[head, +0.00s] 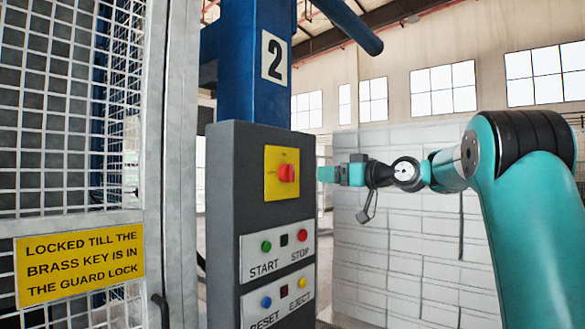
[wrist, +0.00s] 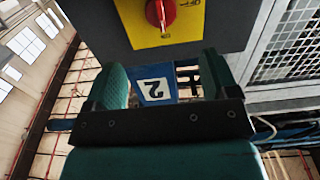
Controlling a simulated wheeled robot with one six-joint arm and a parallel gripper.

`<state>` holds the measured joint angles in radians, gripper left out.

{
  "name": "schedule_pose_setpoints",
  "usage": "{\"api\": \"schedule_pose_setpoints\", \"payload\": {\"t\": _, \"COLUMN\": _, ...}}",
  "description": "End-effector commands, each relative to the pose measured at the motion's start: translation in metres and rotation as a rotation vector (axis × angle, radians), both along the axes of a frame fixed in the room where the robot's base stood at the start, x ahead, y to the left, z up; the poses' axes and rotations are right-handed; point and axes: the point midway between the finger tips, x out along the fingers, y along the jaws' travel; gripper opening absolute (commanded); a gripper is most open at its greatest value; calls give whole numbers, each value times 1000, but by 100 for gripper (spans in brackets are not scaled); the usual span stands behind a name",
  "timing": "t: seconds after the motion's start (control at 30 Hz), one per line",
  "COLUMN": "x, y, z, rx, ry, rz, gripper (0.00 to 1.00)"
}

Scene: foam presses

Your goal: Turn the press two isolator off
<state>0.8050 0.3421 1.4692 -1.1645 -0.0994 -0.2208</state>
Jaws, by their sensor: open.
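The press two isolator (head: 287,173) is a red rotary knob on a yellow plate (head: 272,188), high on the dark grey control box (head: 240,230) under the blue column's "2" sign (head: 274,58). My gripper (head: 326,174) is just right of the knob at about its height, apart from it. In the wrist view, the red knob (wrist: 160,12) is at the top edge, partly cut off. My gripper (wrist: 163,72) shows there with two teal fingers spread apart and nothing between them. The small print beside the knob is too blurred to read.
A mesh guard (head: 70,130) with a yellow notice (head: 80,265) stands at left. A pale block wall (head: 400,250) stands behind my arm.

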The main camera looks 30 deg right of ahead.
Motion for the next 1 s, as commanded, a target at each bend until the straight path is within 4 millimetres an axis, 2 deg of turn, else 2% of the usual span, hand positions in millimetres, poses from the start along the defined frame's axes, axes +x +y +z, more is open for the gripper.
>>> {"api": "schedule_pose_setpoints", "payload": {"t": 0.03, "x": 12, "y": 6, "z": 6, "rx": 2, "ry": 3, "rz": 5, "gripper": 80}}
{"api": "schedule_pose_setpoints", "payload": {"t": 0.3, "x": 71, "y": 28, "z": 6, "rx": 1, "ry": 3, "rz": 4, "gripper": 80}}
{"api": "schedule_pose_setpoints", "payload": {"t": 0.5, "x": 106, "y": 40, "z": 5, "rx": 0, "ry": 3, "rz": 2, "gripper": 80}}
{"api": "schedule_pose_setpoints", "payload": {"t": 0.7, "x": 122, "y": 45, "z": 2, "rx": 0, "ry": 3, "rz": 1, "gripper": 80}}
{"api": "schedule_pose_setpoints", "payload": {"t": 1.0, "x": 125, "y": 46, "z": 0, "rx": -1, "ry": 3, "rz": 0, "gripper": 80}}
